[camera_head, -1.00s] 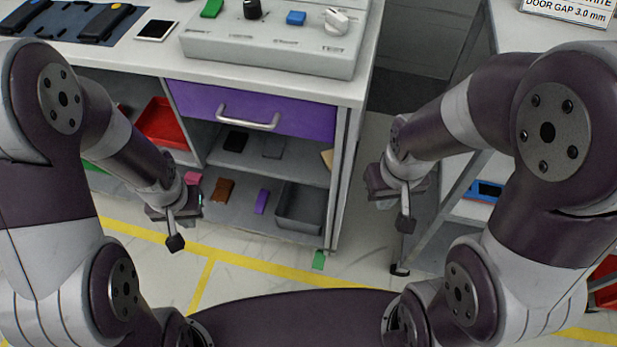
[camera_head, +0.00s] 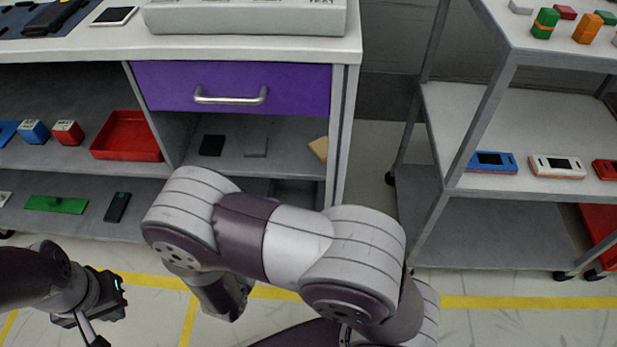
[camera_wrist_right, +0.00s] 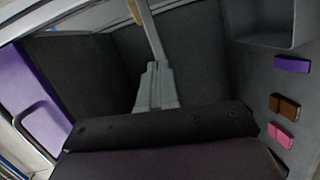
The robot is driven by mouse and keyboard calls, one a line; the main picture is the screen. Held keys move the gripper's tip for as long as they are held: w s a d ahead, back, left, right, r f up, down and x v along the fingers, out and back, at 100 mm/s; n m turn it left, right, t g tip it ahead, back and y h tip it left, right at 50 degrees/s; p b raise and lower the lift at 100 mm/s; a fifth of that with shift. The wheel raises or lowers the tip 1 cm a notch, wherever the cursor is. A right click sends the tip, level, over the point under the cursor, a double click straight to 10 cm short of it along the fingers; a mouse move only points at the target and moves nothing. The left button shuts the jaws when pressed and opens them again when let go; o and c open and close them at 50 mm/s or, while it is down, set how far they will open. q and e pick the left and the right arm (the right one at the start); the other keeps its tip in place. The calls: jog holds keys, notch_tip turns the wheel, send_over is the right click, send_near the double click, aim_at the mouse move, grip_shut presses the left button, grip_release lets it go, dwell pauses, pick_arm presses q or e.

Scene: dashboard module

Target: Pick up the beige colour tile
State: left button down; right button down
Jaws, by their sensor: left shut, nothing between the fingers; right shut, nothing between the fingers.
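The beige tile (camera_head: 318,148) lies at the right end of the middle shelf, below the purple drawer, close to the front edge. A small beige piece at the top of the right wrist view (camera_wrist_right: 133,11) appears to be the same tile. My right gripper (camera_wrist_right: 157,86) is shut and empty in front of the shelf, apart from the tile. In the head view it is hidden behind my right arm. My left gripper (camera_head: 112,301) is shut and empty, low at the left, away from the shelves.
A black tile (camera_head: 212,145) and a grey tile (camera_head: 255,147) share the middle shelf. The purple drawer (camera_head: 235,86) is shut above. Purple (camera_wrist_right: 292,64), brown (camera_wrist_right: 285,107) and pink (camera_wrist_right: 280,136) tiles lie on the lower shelf. A rack (camera_head: 510,215) stands at the right.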

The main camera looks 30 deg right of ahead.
aim_at(313, 173)
jog(key=w+d+b, duration=0.1)
jog(key=d, duration=0.2)
jog(key=w+d+r+h+b, duration=0.1)
jog(key=w+d+b, duration=0.1)
jog(key=d, duration=0.1)
jog(key=w+d+h+b, duration=0.1)
jog(key=w+d, duration=0.1)
jog(key=d, duration=0.1)
jog(key=shift+w+r+b, duration=0.15)
jog(key=shift+b, duration=0.15)
jog(key=shift+d+b, duration=0.6)
jog(key=shift+d, duration=0.6)
jog(key=shift+s+d+r+n, duration=0.2)
jog(key=shift+d+n, duration=0.1)
jog(key=shift+d, duration=0.3)
